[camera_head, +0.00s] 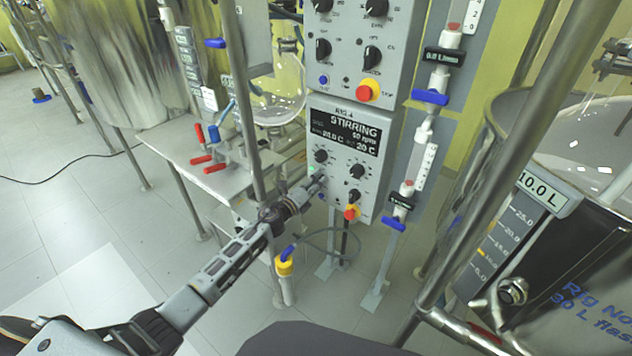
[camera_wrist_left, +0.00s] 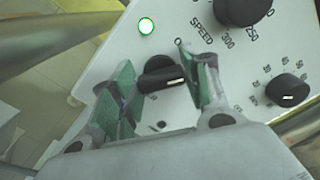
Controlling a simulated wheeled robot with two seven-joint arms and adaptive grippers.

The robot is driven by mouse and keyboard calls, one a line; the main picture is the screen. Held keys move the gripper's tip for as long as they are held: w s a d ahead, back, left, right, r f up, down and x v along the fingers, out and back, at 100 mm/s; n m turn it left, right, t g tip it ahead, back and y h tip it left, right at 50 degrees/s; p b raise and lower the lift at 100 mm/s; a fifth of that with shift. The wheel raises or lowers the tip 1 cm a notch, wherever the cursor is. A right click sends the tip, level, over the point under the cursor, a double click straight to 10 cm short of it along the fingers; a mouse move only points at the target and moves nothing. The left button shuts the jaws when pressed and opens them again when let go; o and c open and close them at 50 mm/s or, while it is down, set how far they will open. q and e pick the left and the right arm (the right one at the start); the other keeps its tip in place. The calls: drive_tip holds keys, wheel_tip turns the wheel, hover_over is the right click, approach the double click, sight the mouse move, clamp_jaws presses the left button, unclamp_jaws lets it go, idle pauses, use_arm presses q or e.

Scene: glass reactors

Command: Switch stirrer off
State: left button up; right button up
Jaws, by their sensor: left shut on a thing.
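The stirrer control box (camera_head: 379,187) stands in the middle of the head view. In the left wrist view, the two green-padded fingers of my left gripper (camera_wrist_left: 160,80) are shut on a small black knob (camera_wrist_left: 162,74) with a white pointer mark. A lit green lamp (camera_wrist_left: 146,26) is just above it, and a larger black knob (camera_wrist_left: 243,10) marked SPEED is at upper right. My right gripper is not in view.
A second control box (camera_head: 352,50) is above. A steel post (camera_head: 245,110) stands close to my left arm. A glass vessel (camera_head: 590,130) is at right.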

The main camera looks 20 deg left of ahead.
use_arm(q)
drive_tip(key=n+p, duration=0.2)
drive_tip(key=n, duration=0.2)
drive_tip(key=shift+f+n+p, duration=0.1)
drive_tip(key=shift+n+p, duration=0.2)
drive_tip(key=shift+n, duration=0.7)
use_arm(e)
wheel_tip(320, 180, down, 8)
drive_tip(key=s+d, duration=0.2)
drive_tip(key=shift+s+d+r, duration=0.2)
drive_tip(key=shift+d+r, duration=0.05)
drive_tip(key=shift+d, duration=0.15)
use_arm(q)
drive_tip(key=o, duration=1)
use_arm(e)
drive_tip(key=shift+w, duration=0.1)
use_arm(q)
drive_tip(key=shift+m+b, duration=0.3)
drive_tip(key=shift+m, duration=0.1)
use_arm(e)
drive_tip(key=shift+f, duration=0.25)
